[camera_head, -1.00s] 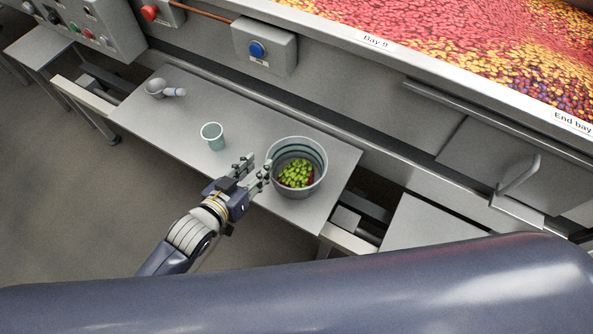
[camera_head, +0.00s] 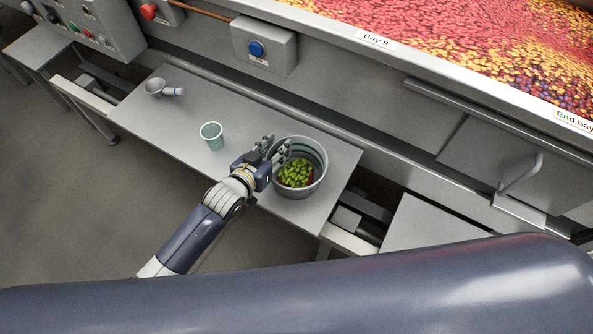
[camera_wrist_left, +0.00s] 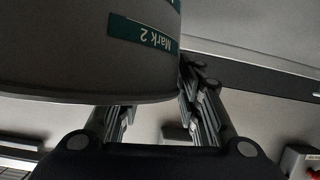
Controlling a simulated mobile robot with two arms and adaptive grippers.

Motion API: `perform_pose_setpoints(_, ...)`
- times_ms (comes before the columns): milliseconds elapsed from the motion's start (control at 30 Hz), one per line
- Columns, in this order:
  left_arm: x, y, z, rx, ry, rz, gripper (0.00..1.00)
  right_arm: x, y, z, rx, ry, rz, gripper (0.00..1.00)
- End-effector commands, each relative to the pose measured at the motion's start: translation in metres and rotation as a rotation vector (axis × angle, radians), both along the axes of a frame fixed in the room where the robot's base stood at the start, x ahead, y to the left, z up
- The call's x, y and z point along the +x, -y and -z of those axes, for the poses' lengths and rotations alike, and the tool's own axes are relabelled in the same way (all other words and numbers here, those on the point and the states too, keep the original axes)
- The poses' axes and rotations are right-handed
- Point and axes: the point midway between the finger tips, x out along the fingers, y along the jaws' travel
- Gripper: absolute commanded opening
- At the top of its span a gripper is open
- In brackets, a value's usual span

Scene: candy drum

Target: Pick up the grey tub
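The grey tub (camera_head: 318,187) stands upright on the metal table, with green and some red candies inside. It also shows close up in the left wrist view (camera_wrist_left: 60,60), with a green "Mark 2" label on its wall. My left gripper (camera_head: 278,147) is at the tub's left rim in the head view, its fingers apart. In the wrist view one finger is partly hidden behind the tub and the other shows beside it. I cannot tell whether either finger touches the tub. My right gripper is not in view.
A pale green cup (camera_head: 212,137) stands on the table (camera_head: 180,132) left of the tub. A small grey scoop (camera_head: 156,87) lies near the far left end. A box with a blue button (camera_head: 258,49) and the candy trough (camera_head: 470,50) are behind.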

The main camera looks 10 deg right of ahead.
Motion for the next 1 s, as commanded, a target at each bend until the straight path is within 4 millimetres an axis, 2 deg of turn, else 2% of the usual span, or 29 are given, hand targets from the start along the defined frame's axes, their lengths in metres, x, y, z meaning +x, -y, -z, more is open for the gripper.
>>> perform_pose_setpoints(200,0.000,0.000,0.000,-0.001,0.001,0.000,0.31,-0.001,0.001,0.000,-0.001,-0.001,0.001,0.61)
perform_pose_setpoints(333,0.000,0.000,0.000,0.000,0.000,0.000,0.01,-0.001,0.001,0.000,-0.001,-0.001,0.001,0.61)
perform_pose_setpoints(367,0.000,0.000,0.000,0.000,0.000,0.000,0.00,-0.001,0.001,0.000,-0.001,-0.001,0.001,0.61)
perform_pose_setpoints(767,0.000,0.000,-0.002,-0.002,0.001,0.000,0.00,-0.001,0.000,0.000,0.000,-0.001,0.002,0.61)
perform_pose_setpoints(1000,0.000,0.000,-0.018,-0.003,0.003,0.000,0.00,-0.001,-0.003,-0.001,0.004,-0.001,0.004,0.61)
